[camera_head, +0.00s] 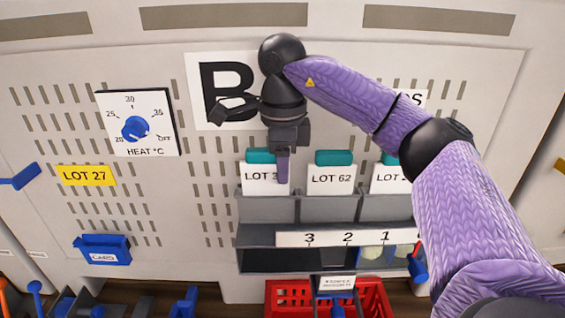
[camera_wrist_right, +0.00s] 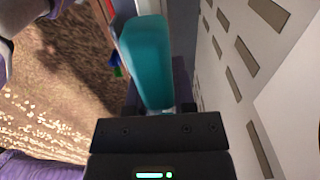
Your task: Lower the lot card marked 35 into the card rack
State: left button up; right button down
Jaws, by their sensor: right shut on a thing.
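The lot card (camera_head: 256,178) is white with a teal grip and reads "LOT 3"; my gripper hides its second digit. It stands upright at the leftmost pocket of the grey card rack (camera_head: 325,208), about level with the card beside it. Its lower edge meets the pocket's front edge in the picture; I cannot tell how deep it sits. My right gripper (camera_head: 283,168) points down at the card's right side, shut on its teal grip, which also shows in the right wrist view (camera_wrist_right: 147,60). My left gripper is out of view.
Cards reading LOT 62 (camera_head: 331,180) and partly hidden LOT 2 (camera_head: 390,180) stand in the other pockets. A red crate (camera_head: 375,300) is below. A heat dial (camera_head: 135,127), yellow LOT 27 label (camera_head: 86,176) and blue CARD holder (camera_head: 103,249) are left. The panel between is clear.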

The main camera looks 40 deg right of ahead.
jog(key=shift+c, duration=1.8)
grip_release()
jog(key=shift+r, duration=0.1)
